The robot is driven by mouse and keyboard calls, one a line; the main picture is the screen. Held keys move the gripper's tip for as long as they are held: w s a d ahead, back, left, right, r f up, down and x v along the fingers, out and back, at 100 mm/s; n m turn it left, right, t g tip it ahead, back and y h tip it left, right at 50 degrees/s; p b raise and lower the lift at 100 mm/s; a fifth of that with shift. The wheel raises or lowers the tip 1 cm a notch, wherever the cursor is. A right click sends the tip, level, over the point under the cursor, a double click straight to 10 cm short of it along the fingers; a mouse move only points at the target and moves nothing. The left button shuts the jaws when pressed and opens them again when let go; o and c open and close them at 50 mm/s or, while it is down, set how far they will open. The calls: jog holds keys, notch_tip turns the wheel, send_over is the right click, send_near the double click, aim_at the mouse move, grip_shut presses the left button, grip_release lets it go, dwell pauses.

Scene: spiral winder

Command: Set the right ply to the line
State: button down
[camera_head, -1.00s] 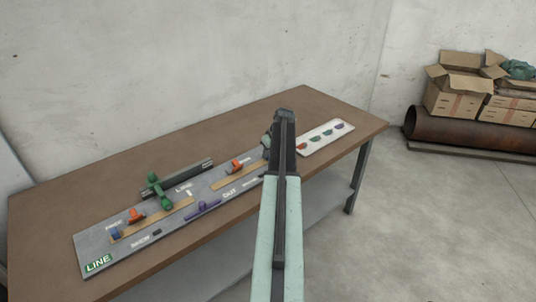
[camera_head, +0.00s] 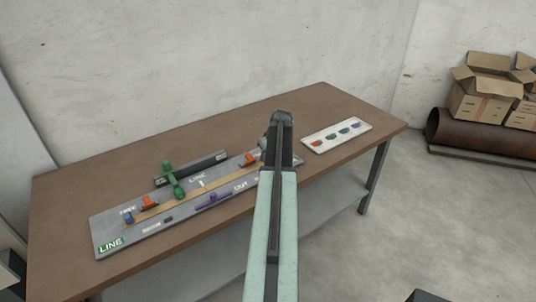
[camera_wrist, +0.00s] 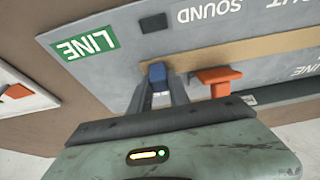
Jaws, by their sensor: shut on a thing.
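The right ply (camera_head: 229,178) is a tan strip on the grey board. Its left end seems to meet the left ply (camera_head: 160,207) near a white mark (camera_head: 202,184); I make out no clear gap. An orange piece (camera_head: 250,158) sits at the right ply and also shows in the wrist view (camera_wrist: 217,80). My gripper (camera_head: 281,118) is over the board's right end. In the wrist view my gripper (camera_wrist: 161,92) is shut on a blue knob (camera_wrist: 157,72). My arm hides this knob in the head view.
A purple piece (camera_head: 213,201) lies in front. A white tray (camera_head: 312,146) of coloured pieces stands to the right. Boxes (camera_head: 485,95) are at the far right.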

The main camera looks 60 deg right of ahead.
jog(key=c, duration=1.2)
grip_release()
jog(key=shift+w+a, duration=0.4)
jog(key=shift+a, duration=0.05)
jog(key=shift+c, duration=0.2)
jog(key=shift+s+d, duration=0.2)
jog(key=shift+s, duration=0.05)
jog(key=shift+s+r+p, duration=0.15)
jog(key=shift+r+p, duration=0.35)
jog(key=p+v, duration=0.6)
jog(key=v, duration=0.1)
jog(key=shift+f, duration=0.15)
